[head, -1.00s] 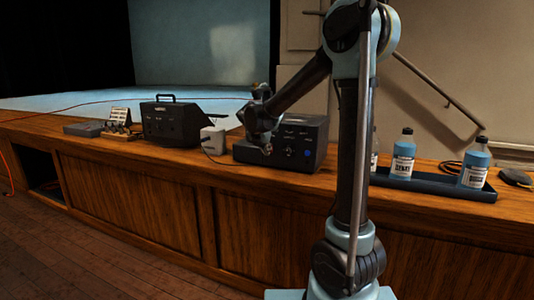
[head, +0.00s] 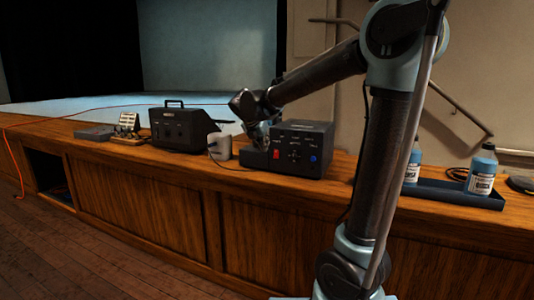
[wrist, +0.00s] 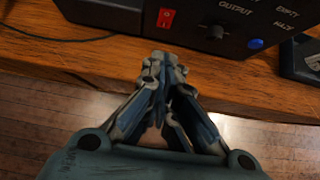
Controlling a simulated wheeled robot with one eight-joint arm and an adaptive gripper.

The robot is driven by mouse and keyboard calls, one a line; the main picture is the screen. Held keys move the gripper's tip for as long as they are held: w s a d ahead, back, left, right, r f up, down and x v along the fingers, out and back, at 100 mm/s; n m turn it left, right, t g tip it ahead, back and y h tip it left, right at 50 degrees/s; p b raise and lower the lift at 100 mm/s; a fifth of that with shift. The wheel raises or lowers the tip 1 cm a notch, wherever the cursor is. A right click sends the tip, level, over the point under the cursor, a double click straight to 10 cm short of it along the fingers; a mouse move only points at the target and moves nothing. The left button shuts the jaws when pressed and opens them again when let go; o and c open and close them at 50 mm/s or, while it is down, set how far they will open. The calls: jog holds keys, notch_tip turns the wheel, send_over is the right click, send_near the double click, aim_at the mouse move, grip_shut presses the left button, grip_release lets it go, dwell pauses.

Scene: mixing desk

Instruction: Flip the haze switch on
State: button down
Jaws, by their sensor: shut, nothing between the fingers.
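The black control box (head: 312,140) stands on the wooden ledge, with a red rocker switch (head: 276,154) on its front, left of a dark knob and a blue button. In the wrist view the red switch (wrist: 166,18) shows at the top, with a small white mark on it; I cannot tell its on or off position. My gripper (wrist: 163,62) is shut and empty, its fingertips apart from the switch and below it in the wrist picture. In the head view my gripper is at the box's left part, its fingertips hard to make out.
A white container (head: 219,146) and a black case with a handle (head: 180,128) stand left of the box. A tray (head: 450,193) with blue-labelled bottles lies to the right. A thin cable (wrist: 60,39) runs along the ledge. The ledge's front edge is below the box.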

aim_at(276, 154)
jog(key=shift+s+a+r, duration=0.15)
jog(key=shift+s+r, duration=0.2)
jog(key=shift+r, duration=0.2)
jog(key=shift+f, duration=0.1)
jog(key=shift+s+a+f+g, duration=0.15)
jog(key=shift+s+f+g, duration=0.15)
jog(key=shift+f, duration=0.2)
jog(key=w+r+x, duration=0.1)
jog(key=w+x, duration=0.1)
jog(key=x, duration=1.1)
jog(key=shift+d+r, duration=0.25)
jog(key=shift+r, duration=0.1)
